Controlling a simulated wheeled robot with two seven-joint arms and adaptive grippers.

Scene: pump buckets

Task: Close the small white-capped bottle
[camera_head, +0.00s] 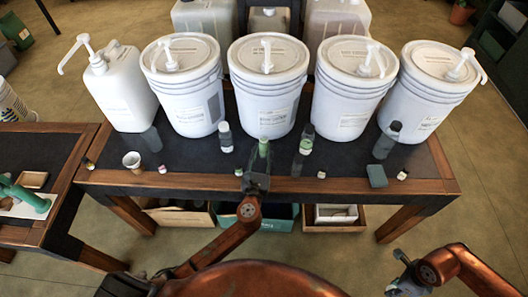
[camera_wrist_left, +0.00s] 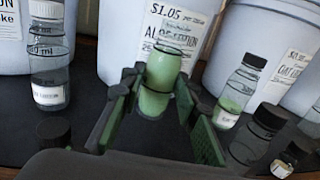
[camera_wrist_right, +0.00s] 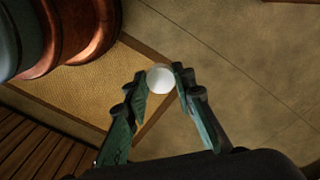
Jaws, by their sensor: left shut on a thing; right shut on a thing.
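A small bottle of pale green liquid (camera_head: 263,148) stands on the dark table in front of the middle bucket. No cap shows on its top in the left wrist view (camera_wrist_left: 163,68). My left gripper (camera_head: 257,180) is shut on this bottle, with fingers on both sides of it (camera_wrist_left: 155,100). My right gripper (camera_head: 402,278) is low at the right, off the table's front edge. In the right wrist view its fingertips (camera_wrist_right: 160,80) are shut on a round white cap (camera_wrist_right: 159,77), held over the floor. I cannot make out the cap in the head view.
White pump buckets (camera_head: 268,90) line the back of the table (camera_head: 205,175). Capped bottles stand left (camera_head: 225,137) and right (camera_head: 306,140) of the held bottle.

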